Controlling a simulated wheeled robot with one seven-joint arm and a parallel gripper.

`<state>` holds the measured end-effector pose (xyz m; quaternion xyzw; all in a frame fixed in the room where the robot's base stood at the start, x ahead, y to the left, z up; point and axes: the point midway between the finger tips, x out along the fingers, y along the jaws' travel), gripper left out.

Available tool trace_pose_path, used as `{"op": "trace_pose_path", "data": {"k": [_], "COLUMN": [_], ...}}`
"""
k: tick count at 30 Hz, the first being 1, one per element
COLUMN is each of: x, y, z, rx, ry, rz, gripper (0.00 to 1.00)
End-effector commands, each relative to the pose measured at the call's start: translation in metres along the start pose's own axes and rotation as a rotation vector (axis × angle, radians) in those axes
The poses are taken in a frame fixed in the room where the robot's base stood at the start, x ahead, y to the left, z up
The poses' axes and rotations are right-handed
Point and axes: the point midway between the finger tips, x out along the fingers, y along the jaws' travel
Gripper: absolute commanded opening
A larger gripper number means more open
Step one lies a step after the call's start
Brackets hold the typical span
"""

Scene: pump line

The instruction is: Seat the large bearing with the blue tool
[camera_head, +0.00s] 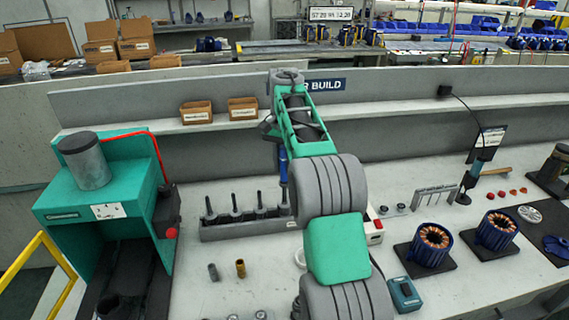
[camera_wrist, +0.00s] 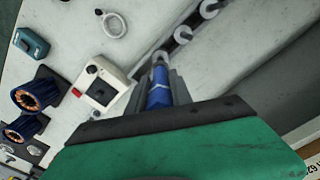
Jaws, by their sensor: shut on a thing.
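The blue tool (camera_head: 283,167) hangs upright below the end of my arm, over the right end of a grey rack (camera_head: 228,230). In the wrist view the blue tool (camera_wrist: 158,92) sits between the two grey fingers of my gripper (camera_wrist: 160,84), which is shut on it. I cannot tell whether its lower end is clear of the rack. Several dark-tipped tools stand in the rack to its left. A pale ring (camera_wrist: 113,25) lies on the bench, partly hidden by my arm in the head view. I cannot tell which ring is the large bearing.
A green press (camera_head: 100,195) stands at the left. A white box with a red button (camera_head: 374,228) is right of my arm. Blue motor housings (camera_head: 430,246) stand on dark mats further right. Small bins (camera_head: 196,112) sit on the back ledge.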

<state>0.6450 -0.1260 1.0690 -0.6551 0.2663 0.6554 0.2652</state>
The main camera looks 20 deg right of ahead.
Motion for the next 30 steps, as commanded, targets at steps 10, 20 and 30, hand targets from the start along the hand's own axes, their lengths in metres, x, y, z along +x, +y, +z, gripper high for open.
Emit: {"op": "trace_pose_path", "data": {"k": [10, 20, 30], "x": [0.0067, 0.0072, 0.008], "y": [0.0, 0.0, 0.0], "z": [-0.0001, -0.0002, -0.0001], "rx": [0.0, 0.0, 0.0], "ry": [0.001, 0.001, 0.001], "rz": [-0.001, -0.001, 0.0], "gripper": [0.0, 0.0, 0.0]}}
